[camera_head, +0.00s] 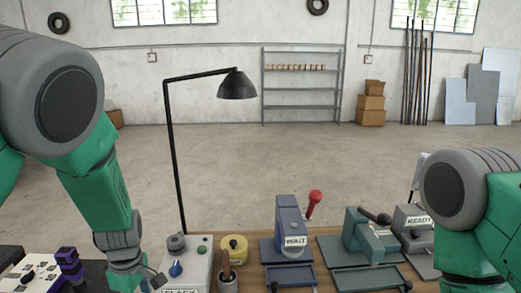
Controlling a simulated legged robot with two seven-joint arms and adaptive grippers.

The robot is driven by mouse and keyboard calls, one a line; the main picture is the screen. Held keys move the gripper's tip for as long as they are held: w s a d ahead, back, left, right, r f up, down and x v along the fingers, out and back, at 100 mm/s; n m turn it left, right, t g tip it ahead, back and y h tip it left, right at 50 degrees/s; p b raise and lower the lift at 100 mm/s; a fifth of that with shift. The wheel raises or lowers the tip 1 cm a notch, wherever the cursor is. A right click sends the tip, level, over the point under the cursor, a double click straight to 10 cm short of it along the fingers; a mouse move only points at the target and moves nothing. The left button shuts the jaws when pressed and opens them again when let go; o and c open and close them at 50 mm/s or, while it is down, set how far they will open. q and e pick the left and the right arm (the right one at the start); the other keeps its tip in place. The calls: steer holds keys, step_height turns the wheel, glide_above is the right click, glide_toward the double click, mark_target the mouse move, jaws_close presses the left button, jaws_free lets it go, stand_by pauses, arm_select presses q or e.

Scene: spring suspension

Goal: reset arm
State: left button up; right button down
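My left arm (97,190) comes in from the left and hangs down past the front of the bench, leaving the picture at the bottom edge. My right arm (497,215) comes in from the right and also runs out at the bottom. Neither gripper's fingers show, so I cannot see whether they hold anything. On the bench between the arms stand a blue device (290,220) with a red-knobbed lever and a "WAIT" label, a teal device (360,235) with a dark handle, and a grey device (413,219) labelled "READY", partly hidden by my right arm.
A grey control box (200,262) with knobs, a yellow round container (233,248) and a cup with a tool (228,281) stand near my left arm. A tall black lamp (175,150) rises behind them. A purple part (68,262) sits at far left.

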arm_select(q)
steer(key=s+a+f+m, duration=0.2)
steer(key=s+f+m, duration=0.45)
steer(key=s, duration=0.55)
steer(key=s+a+f+m, duration=0.2)
steer(key=s+f+m, duration=0.4)
steer(key=s, duration=0.5)
steer(key=s+d+m+h, duration=0.1)
steer(key=s+d+m, duration=0.25)
steer(key=s, duration=0.55)
steer(key=w+f+m+b, duration=0.1)
steer(key=w+f+b, duration=0.2)
steer(key=f+b, duration=1.1)
steer(key=shift+d+f+t+b, duration=0.3)
steer(key=shift+f+t+b, duration=0.1)
steer(key=shift+b, duration=0.05)
